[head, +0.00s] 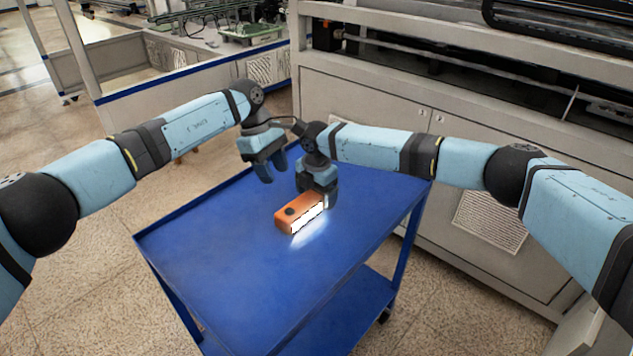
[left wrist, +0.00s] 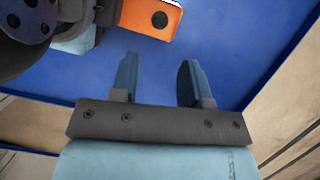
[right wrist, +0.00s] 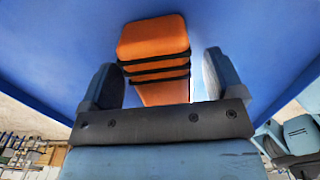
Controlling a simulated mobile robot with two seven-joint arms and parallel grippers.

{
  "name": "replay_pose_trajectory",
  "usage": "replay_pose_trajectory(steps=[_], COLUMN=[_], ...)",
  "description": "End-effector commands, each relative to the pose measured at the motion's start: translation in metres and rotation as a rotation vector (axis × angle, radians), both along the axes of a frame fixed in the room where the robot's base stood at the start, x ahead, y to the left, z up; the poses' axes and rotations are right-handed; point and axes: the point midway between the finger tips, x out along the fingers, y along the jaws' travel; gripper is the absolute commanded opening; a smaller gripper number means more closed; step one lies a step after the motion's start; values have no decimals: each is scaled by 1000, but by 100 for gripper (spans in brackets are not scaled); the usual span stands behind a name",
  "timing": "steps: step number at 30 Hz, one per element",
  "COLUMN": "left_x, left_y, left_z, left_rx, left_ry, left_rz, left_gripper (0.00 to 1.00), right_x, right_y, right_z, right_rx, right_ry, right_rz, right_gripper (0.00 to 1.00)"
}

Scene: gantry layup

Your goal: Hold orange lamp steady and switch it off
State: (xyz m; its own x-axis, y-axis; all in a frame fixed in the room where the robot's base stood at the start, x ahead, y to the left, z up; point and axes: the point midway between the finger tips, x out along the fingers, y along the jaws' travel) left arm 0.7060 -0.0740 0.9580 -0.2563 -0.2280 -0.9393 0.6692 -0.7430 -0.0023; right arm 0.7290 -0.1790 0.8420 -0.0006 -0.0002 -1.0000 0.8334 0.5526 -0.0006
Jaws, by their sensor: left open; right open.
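The orange lamp (head: 284,222) lies on the blue table top (head: 220,250), with its white light strip lit and a dark round button on its near end. The button end also shows in the left wrist view (left wrist: 150,18). My right gripper (head: 318,190) is open at the lamp's far end, with the ribbed orange body (right wrist: 155,60) between its fingers in the right wrist view; whether the fingers touch it I cannot tell. My left gripper (head: 267,170) is open and empty, above the table, to the left of and behind the lamp.
The blue cart has a lower shelf (head: 335,315). A grey cabinet machine (head: 380,100) stands behind and to the right of the cart. Another bench with equipment (head: 200,60) is at the back left. The near and left parts of the table top are clear.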

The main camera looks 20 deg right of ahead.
Motion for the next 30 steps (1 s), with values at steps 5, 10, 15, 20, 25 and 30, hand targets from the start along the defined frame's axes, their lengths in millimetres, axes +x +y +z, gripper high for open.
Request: replay_pose_trajectory(steps=[5, 10, 15, 20, 25, 30], left_x=[0, 0, 0, 0, 0, 0], left_y=[0, 0, 0, 0, 0, 0], left_z=[0, 0, 0, 0, 0, 0], left_rx=[0, 0, 0, 0, 0, 0], left_ry=[0, 0, 0, 0, 0, 0], left_rz=[0, 0, 0, 0, 0, 0], left_gripper=[43, 43, 43, 31, 0, 0], right_x=[0, 0, 0, 0, 0, 0], right_y=[0, 0, 0, 0, 0, 0], right_z=[-4, -4, -4, -4, -3, -3], right_rx=[0, 0, 0, 0, 0, 0], right_ry=[0, 0, 0, 0, 0, 0], right_rz=[0, 0, 0, 0, -1, -1], right_gripper=[87, 87, 48, 28, 28, 28])
